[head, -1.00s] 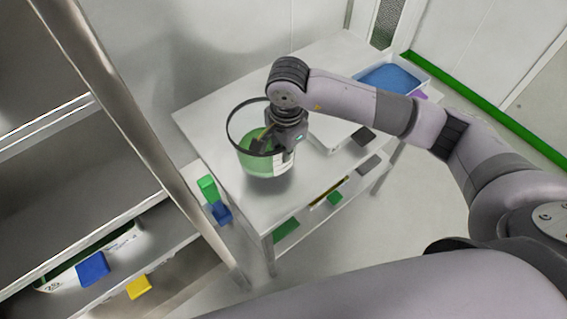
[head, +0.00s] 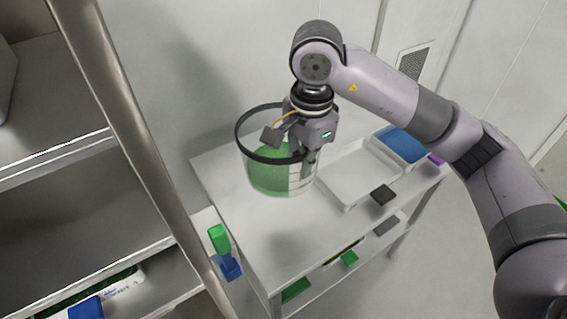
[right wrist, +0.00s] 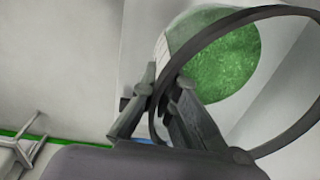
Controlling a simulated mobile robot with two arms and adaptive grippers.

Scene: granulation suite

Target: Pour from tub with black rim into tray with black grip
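The tub with the black rim (head: 252,155) is clear-walled and holds green granules. It looks upright, raised a little above the white table at its left part. The white tray with the black grip (head: 382,195) lies on the table just right of the tub and looks empty. My left gripper is out of view.
A tray with blue contents (head: 400,145) and a purple grip stands behind the white tray. The table (head: 265,235) is clear in front of the tub. A lower shelf holds things with green and grey grips. A metal rack (head: 115,205) stands at left.

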